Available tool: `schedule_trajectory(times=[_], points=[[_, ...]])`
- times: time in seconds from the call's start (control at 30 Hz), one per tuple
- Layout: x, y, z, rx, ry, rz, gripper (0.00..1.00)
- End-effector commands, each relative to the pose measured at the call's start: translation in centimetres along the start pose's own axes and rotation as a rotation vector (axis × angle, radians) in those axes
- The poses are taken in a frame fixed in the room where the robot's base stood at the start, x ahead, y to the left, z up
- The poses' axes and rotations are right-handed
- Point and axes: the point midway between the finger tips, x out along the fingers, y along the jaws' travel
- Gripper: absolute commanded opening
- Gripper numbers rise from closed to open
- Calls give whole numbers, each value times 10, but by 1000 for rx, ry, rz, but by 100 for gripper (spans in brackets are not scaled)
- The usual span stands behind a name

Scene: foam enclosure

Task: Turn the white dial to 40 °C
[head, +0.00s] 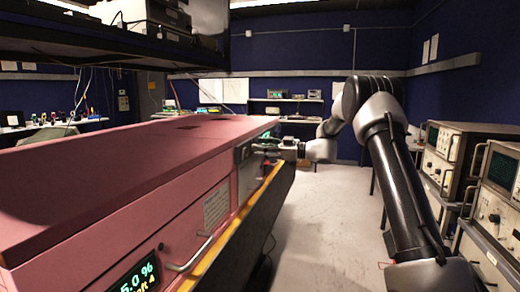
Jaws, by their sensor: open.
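The pink foam enclosure (110,185) fills the left of the head view. A grey panel (247,158) is set in the far end of its front face. My gripper (264,147) is at that panel, small and far off, pointing left toward it. It looks open, with nothing seen between its fingers. I cannot make out the white dial; it may be hidden behind the gripper or too small. Whether the fingers touch anything on the panel cannot be told.
A metal handle (190,256) and a printed label (216,205) are on the front face. A yellow edge (235,228) runs below. Instruments (455,155) stand at the right, beside my arm. A dark shelf (100,48) overhangs the enclosure. The floor (325,215) between is clear.

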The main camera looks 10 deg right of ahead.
Motion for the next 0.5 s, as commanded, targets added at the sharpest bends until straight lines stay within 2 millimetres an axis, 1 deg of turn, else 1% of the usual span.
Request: schedule_trajectory(times=[0.03, 0.1, 0.37, 0.4, 0.47, 0.5], points=[[5, 0, 0, 1, 0, -1, 46], [10, 0, 0, 1, 0, 0, 46], [12, 0, 0, 1, -1, 1, 46], [12, 0, 0, 1, -1, 1, 44], [12, 0, 0, 1, -1, 1, 33], [12, 0, 0, 1, -1, 1, 26]])
